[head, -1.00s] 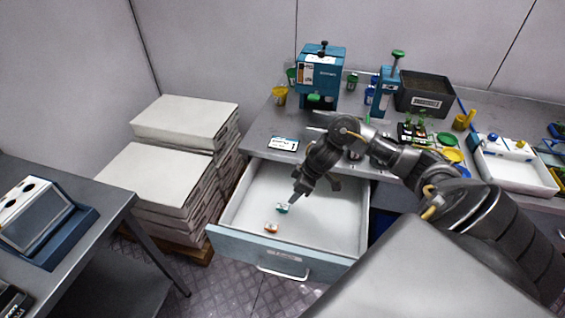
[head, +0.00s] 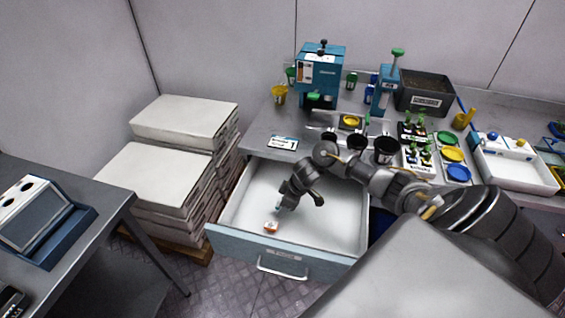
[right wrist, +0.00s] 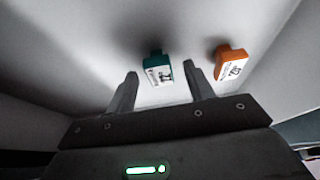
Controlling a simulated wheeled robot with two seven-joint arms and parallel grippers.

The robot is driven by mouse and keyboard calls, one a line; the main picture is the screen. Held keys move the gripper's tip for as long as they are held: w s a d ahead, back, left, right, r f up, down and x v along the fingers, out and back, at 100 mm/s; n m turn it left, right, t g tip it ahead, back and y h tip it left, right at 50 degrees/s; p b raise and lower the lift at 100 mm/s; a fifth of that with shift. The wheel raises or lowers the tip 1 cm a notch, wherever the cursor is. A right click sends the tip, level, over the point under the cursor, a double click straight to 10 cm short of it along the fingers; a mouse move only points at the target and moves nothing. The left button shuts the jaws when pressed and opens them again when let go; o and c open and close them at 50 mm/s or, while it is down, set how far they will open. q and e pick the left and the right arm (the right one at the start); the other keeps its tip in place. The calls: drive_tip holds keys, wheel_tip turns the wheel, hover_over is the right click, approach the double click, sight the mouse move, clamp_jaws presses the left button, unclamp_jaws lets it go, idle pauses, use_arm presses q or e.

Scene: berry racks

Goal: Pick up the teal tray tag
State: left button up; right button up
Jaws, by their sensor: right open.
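The teal tray tag (right wrist: 158,70) lies on the drawer floor in the right wrist view, its white printed face toward the camera. My right gripper (right wrist: 162,82) is open, with its fingertips on either side of the near part of the tag and the tag lying just beyond and between them. I cannot tell whether they touch it. In the head view the right gripper (head: 281,208) reaches down into the open drawer and mostly hides the teal tag. An orange tag (right wrist: 232,63) lies to the right of it; it also shows in the head view (head: 271,227). My left gripper is not in view.
The open drawer (head: 340,228) has raised walls around the gripper, and its right part is bare. The workbench above it (head: 262,132) carries cups, a blue press (head: 321,75) and a white tray (head: 515,172). Stacked white boxes (head: 160,175) stand left of the drawer.

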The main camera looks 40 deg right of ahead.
drive_tip(key=shift+c, duration=0.2)
drive_tip(key=c, duration=1)
drive_tip(key=shift+r, duration=0.1)
drive_tip(key=shift+r, duration=0.3)
wheel_tip(320, 180, up, 2)
drive_tip(key=shift+w+r, duration=0.1)
drive_tip(key=shift+r, duration=0.1)
drive_tip(key=s+d+r, duration=0.2)
drive_tip(key=s+r, duration=0.3)
drive_tip(key=s, duration=0.1)
drive_tip(key=s+d+r+b, duration=0.1)
drive_tip(key=s+d+r, duration=0.1)
drive_tip(key=s+r, duration=0.2)
drive_tip(key=s, duration=0.3)
drive_tip(key=shift+s+d+r, duration=0.2)
drive_tip(key=shift+d+r, duration=0.1)
drive_tip(key=shift+r, duration=0.1)
